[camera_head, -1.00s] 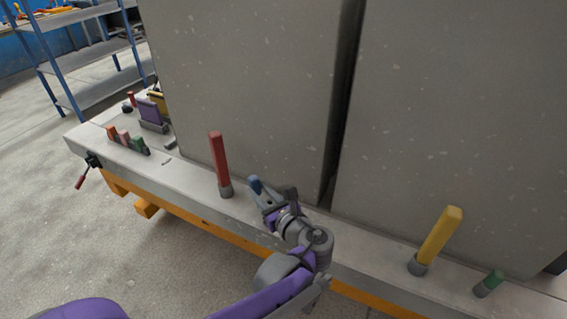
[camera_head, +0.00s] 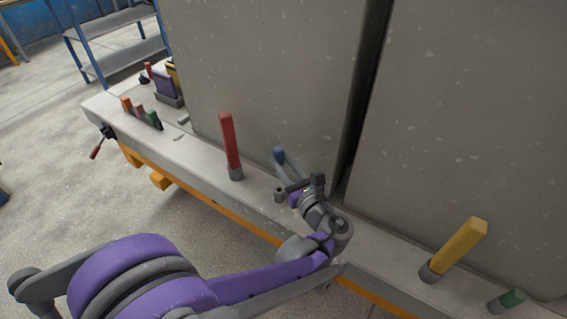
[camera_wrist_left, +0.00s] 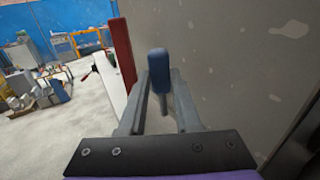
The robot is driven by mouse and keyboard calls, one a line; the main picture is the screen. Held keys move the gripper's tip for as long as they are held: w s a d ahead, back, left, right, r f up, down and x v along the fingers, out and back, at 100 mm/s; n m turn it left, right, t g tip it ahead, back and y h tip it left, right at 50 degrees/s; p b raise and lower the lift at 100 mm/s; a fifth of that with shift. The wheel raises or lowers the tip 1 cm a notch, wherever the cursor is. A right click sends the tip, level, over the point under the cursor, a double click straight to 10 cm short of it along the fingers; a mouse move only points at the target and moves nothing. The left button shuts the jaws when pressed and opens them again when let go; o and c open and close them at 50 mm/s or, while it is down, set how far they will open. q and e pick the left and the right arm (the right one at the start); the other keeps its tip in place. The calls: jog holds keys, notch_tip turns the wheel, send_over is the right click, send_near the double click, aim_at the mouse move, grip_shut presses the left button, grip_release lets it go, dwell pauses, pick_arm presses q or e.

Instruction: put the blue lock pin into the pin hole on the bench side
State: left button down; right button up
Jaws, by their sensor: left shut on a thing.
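The blue lock pin (camera_head: 279,154) is held upright or nearly so in my left gripper (camera_head: 286,174), above the bench side. In the left wrist view the pin's blue head (camera_wrist_left: 159,66) stands between the two fingers of the left gripper (camera_wrist_left: 160,92), which are shut on it. A small grey collar (camera_head: 280,194), which looks like the pin hole, sits on the bench edge just below and left of the gripper. The pin's lower end is not clear, and it appears apart from the collar. My right gripper is not in view.
A red pin (camera_head: 230,140) stands in a collar left of the gripper; a yellow pin (camera_head: 460,245) and a green pin (camera_head: 511,299) are at the right. Tall grey panels (camera_head: 275,75) rise close behind. Small coloured blocks (camera_head: 141,112) lie on the bench's far left end.

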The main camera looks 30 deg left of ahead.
pick_arm(q)
jog(key=shift+f+b, duration=2)
jog(key=shift+f, duration=0.6)
jog(key=shift+f+b, duration=2.25)
jog(key=shift+f, duration=0.5)
jog(key=c, duration=0.5)
grip_release()
jog(key=shift+s+d, duration=0.1)
jog(key=v, duration=1)
jog(key=shift+s+d, duration=0.2)
jog(key=shift+s, duration=0.05)
jog(key=shift+d, duration=0.1)
